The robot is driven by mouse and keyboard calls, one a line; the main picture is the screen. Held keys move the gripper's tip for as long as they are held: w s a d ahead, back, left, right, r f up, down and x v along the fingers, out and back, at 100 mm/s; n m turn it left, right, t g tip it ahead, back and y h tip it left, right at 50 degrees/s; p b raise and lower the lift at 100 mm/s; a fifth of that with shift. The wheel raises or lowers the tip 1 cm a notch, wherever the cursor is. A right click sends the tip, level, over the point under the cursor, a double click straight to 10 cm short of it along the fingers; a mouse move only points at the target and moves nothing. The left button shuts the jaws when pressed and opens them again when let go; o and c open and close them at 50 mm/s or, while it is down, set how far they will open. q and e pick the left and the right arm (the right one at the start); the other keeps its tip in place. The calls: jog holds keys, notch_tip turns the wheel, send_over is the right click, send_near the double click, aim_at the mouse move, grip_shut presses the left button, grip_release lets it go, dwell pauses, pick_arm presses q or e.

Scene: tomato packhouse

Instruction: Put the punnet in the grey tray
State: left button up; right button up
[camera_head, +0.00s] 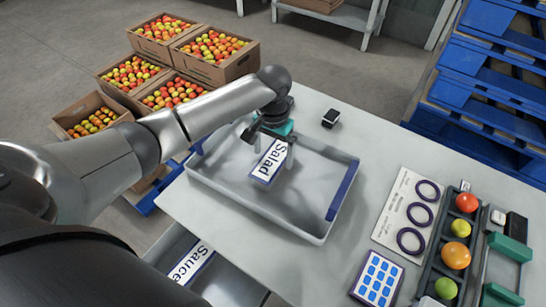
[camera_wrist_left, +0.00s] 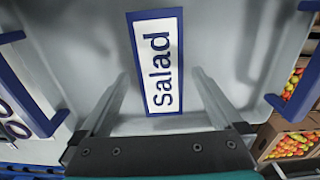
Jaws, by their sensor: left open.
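The grey tray (camera_head: 230,200) stands on the pale table, with a blue-bordered label reading "Salad" (camera_head: 267,166) inside it and dark blue end pieces. The tray's floor also shows in the left wrist view (camera_wrist_left: 220,50). My left gripper (camera_head: 274,157) points down over this tray, above the label. Its two grey fingers (camera_wrist_left: 160,78) are apart, one on each side of the label, with nothing between them. I cannot make out a punnet for certain in either view. My right gripper is not in view.
A dark long holder (camera_head: 437,275) with several round fruits and a card with purple rings (camera_head: 391,235) lie at the right. A blue-buttoned pad (camera_head: 361,291) and a small black box (camera_head: 331,118) are near. A "Sauce" tray (camera_head: 225,285) sits lower left. Blue pallets (camera_head: 480,75) stand behind.

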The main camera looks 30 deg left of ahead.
aim_at(273, 159)
pick_arm(q)
notch_tip(273, 159, up, 7)
jog(key=shift+r+p, duration=0.1)
jog(key=shift+p, duration=0.8)
jog(key=shift+r, duration=0.6)
